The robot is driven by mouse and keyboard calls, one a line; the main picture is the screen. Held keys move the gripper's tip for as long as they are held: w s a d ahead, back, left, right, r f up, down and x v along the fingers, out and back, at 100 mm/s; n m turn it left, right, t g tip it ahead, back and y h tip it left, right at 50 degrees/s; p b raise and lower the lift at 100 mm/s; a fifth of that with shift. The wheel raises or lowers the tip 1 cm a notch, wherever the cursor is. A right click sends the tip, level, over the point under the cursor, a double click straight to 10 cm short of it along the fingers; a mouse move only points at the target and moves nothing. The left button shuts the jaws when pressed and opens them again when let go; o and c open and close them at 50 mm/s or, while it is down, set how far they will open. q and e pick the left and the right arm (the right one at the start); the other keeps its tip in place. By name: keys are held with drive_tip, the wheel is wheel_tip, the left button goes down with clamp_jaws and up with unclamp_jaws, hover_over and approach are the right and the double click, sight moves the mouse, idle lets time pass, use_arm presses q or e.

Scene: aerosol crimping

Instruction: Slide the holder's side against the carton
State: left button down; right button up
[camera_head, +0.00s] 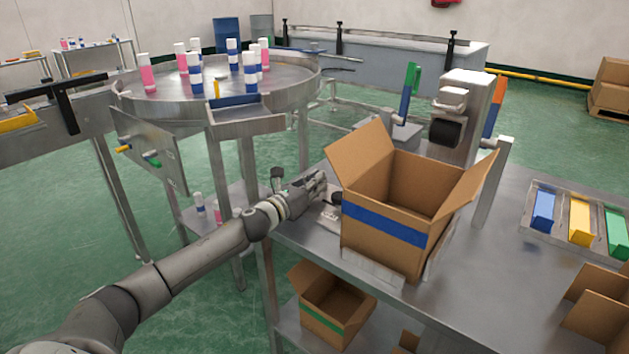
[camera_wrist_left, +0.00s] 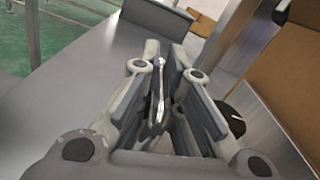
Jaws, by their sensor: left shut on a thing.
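The carton (camera_head: 385,228) is an open brown box with a blue band, standing upright on the metal table with its flaps spread. It also shows at the right of the left wrist view (camera_wrist_left: 296,80). Metal pieces of the holder (camera_head: 374,272) show low around the carton; a slanted metal plate (camera_wrist_left: 238,42) lies between my gripper and the carton in the wrist view. My left gripper (camera_head: 320,182) is at the carton's left side. In the wrist view the gripper (camera_wrist_left: 160,75) is shut on a thin, shiny metal piece (camera_wrist_left: 158,100), apparently part of the holder. Its contact with the carton is hidden.
A grey machine (camera_head: 468,110) stands behind the carton. A tray with blue, yellow and green pieces (camera_head: 578,222) lies at right. A round table (camera_head: 215,82) with several bottles stands back left. Another carton (camera_head: 335,306) sits on the lower shelf.

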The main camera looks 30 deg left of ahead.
use_arm(q)
drive_tip(key=shift+d+f, duration=0.1)
drive_tip(key=shift+d, duration=0.3)
drive_tip(key=c, duration=2)
unclamp_jaws()
drive_tip(key=shift+a, duration=0.15)
drive_tip(key=shift+c, duration=0.2)
drive_tip(key=shift+o, duration=1.9)
drive_tip(key=shift+s+f, duration=0.1)
drive_tip(key=shift+o, duration=0.8)
drive_tip(key=shift+s+f, duration=0.25)
drive_tip(key=shift+f, duration=0.05)
drive_tip(key=s, duration=0.5)
drive_tip(key=shift+a+r, duration=0.3)
drive_tip(key=shift+r, duration=0.05)
drive_tip(key=shift+s+f, duration=0.1)
drive_tip(key=shift+s, duration=0.6)
drive_tip(key=shift+s+a+r, duration=0.15)
drive_tip(key=shift+s, duration=1.1)
drive_tip(key=shift+s+a+r, duration=0.1)
drive_tip(key=shift+s, duration=1.15)
use_arm(e)
drive_tip(key=shift+d+f, duration=0.1)
drive_tip(key=shift+d, duration=0.6)
